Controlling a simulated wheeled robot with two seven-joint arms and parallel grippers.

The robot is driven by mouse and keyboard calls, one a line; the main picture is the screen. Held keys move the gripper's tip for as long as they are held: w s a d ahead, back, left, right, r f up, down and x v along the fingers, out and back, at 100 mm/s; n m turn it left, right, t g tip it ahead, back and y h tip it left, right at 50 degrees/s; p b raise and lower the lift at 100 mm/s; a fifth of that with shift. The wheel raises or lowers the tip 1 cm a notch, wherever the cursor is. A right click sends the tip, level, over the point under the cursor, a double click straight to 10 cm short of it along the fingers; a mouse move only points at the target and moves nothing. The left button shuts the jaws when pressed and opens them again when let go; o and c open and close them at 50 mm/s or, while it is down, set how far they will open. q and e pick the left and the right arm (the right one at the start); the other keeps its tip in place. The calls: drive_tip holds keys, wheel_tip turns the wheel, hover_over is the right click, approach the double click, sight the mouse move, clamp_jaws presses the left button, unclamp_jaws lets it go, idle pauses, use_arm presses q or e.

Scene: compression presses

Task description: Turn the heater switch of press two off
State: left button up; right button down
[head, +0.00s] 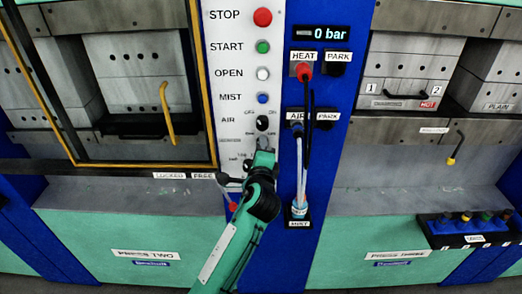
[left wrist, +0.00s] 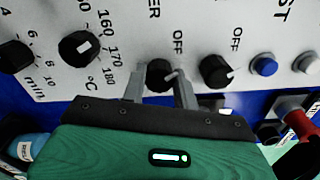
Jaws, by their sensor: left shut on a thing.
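The heater switch (left wrist: 158,75) is a black round knob with a pale mark, on the white control panel (left wrist: 110,18) of press two. In the left wrist view it sits between the two grey fingers of my left gripper (left wrist: 161,90), which is shut on it. The lettering "ER" and "OFF" shows beyond it. In the head view my left gripper (head: 262,155) reaches up to the panel below the air knob (head: 262,122) and hides most of the heater switch. My right gripper is not in view.
The air knob also shows close beside the fingers in the left wrist view (left wrist: 215,71). A temperature dial (left wrist: 80,48) is on the other side. Hoses with a red plug (head: 304,70) hang right of my arm. A lever with a red tip (head: 233,206) is close left.

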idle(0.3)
use_arm(q)
drive_tip(key=o, duration=0.9)
drive_tip(key=shift+o, duration=0.4)
drive_tip(key=s+b, duration=0.3)
drive_tip(key=s, duration=1.1)
drive_tip(key=shift+b, duration=0.3)
drive_tip(key=shift+w+f, duration=0.1)
